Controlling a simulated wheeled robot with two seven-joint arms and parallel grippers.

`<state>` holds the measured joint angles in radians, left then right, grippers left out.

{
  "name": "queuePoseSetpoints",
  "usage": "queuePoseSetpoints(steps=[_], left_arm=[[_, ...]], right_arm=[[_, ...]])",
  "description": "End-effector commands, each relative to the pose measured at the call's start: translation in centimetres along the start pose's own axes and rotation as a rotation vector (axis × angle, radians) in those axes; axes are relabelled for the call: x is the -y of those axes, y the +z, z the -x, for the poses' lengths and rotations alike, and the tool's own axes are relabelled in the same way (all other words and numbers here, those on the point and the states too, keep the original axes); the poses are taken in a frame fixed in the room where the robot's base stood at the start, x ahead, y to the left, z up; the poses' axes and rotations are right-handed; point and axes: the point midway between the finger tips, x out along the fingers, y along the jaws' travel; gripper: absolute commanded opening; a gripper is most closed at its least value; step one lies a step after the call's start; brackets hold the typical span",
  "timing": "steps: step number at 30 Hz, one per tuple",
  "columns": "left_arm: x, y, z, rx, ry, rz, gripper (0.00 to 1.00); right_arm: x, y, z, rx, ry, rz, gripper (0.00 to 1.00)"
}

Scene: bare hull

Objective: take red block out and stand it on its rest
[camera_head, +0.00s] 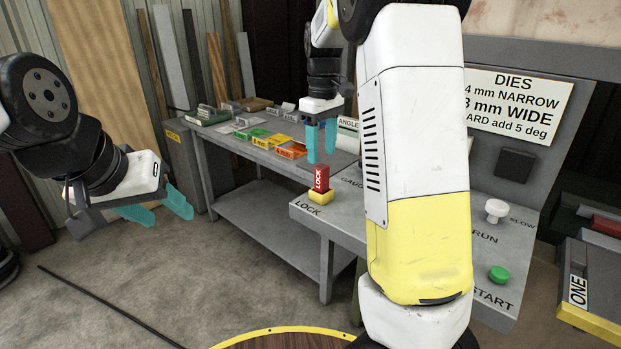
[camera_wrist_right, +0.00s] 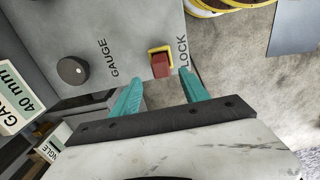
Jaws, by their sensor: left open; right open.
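The red block (camera_head: 320,178), lettered LOCK, stands upright in a yellow holder (camera_head: 320,196) at the left corner of the grey console, by the printed word LOCK. In the right wrist view the red block (camera_wrist_right: 160,67) and yellow holder (camera_wrist_right: 152,50) lie just beyond the fingertips. My right gripper (camera_head: 321,150) is open and empty, its teal fingers pointing down above the block, apart from it. It also shows in the right wrist view (camera_wrist_right: 161,82). My left gripper (camera_head: 165,213) is open and empty over the floor at left. I cannot make out the block's rest.
The grey console (camera_head: 340,218) carries a white knob (camera_head: 496,210) and a green button (camera_head: 499,274). A black knob (camera_wrist_right: 72,71) sits near GAUGE. Behind is a workbench (camera_head: 240,150) with coloured trays. My own right arm hides the console's middle. Floor at left is open.

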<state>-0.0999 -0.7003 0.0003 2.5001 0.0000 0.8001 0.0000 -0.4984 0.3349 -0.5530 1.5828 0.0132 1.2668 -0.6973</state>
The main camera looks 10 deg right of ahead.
Motion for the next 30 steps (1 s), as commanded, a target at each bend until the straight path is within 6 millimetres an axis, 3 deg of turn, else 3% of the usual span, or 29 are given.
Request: queuePoseSetpoints(steps=[13,23,30], left_arm=[[0.0,0.0,0.0,0.0,0.0,0.0,0.5],[0.0,0.0,0.0,0.0,0.0,0.0,0.5],[0.0,0.0,0.0,0.0,0.0,0.0,0.5]], right_arm=[[0.3,0.4,-6.0,0.003,-0.002,-0.001,0.53],[0.3,0.4,-6.9,-0.001,0.0,-0.002,0.53],[0.3,0.4,-6.9,-0.001,0.0,-0.002,0.1]])
